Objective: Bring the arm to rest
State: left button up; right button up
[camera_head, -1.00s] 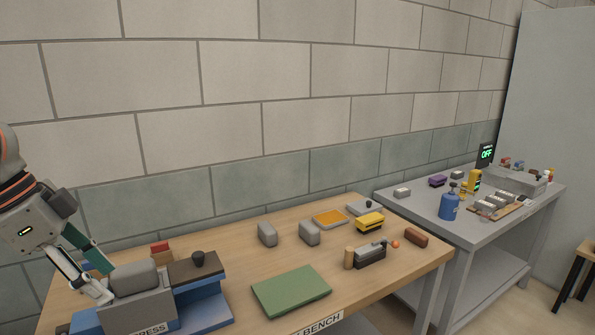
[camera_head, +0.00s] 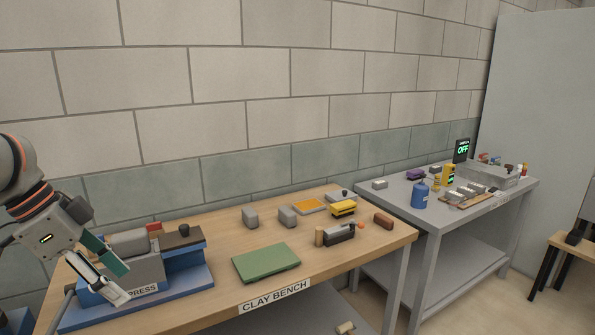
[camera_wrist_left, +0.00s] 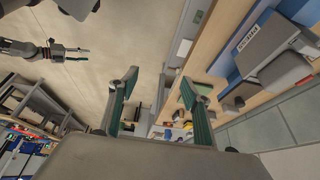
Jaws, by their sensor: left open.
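My left gripper (camera_head: 122,284) is at the lower left of the head view, in front of the left part of the grey and blue press (camera_head: 190,282). Its two fingers are apart with nothing between them. In the left wrist view the open fingers (camera_wrist_left: 159,82) point away over the floor, with the press (camera_wrist_left: 262,45) to their right. Whether the fingers touch the press cannot be told from the head view. My right gripper (camera_wrist_left: 77,54) shows small at the upper left of the wrist view, its fingers apart and empty.
The clay bench (camera_head: 385,243) carries a green mat (camera_head: 266,262), grey blocks (camera_head: 288,217), a yellow tool (camera_head: 343,208) and a brown brick (camera_head: 383,220). A grey table (camera_head: 420,222) with a blue bottle (camera_head: 420,195) stands beyond. A stool (camera_head: 562,247) is at the far right.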

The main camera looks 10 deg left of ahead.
pick_arm(q)
jog(key=w+d+f+n+t+h, duration=0.1)
jog(key=w+d+f, duration=0.25)
jog(key=f, duration=0.55)
jog(key=w+d+f+n+t+h, duration=0.1)
jog(key=w+d+f+t, duration=0.2)
jog(key=f, duration=0.6)
jog(key=w+d+f+n, duration=0.1)
jog(key=w+d+f, duration=0.35)
jog(key=f, duration=0.55)
jog(key=s+d+f+n+t+y, duration=0.1)
jog(key=s+d+f, duration=0.2)
jog(key=s+f, duration=0.5)
jog(key=s+d+f+n+t+y, duration=0.1)
jog(key=s+d+f, duration=0.3)
jog(key=s+f, duration=0.5)
jog(key=shift+s+d+f+n+t+y, duration=0.2)
jog(key=shift+s+d+n+t+y, duration=0.1)
jog(key=shift+t+y, duration=0.4)
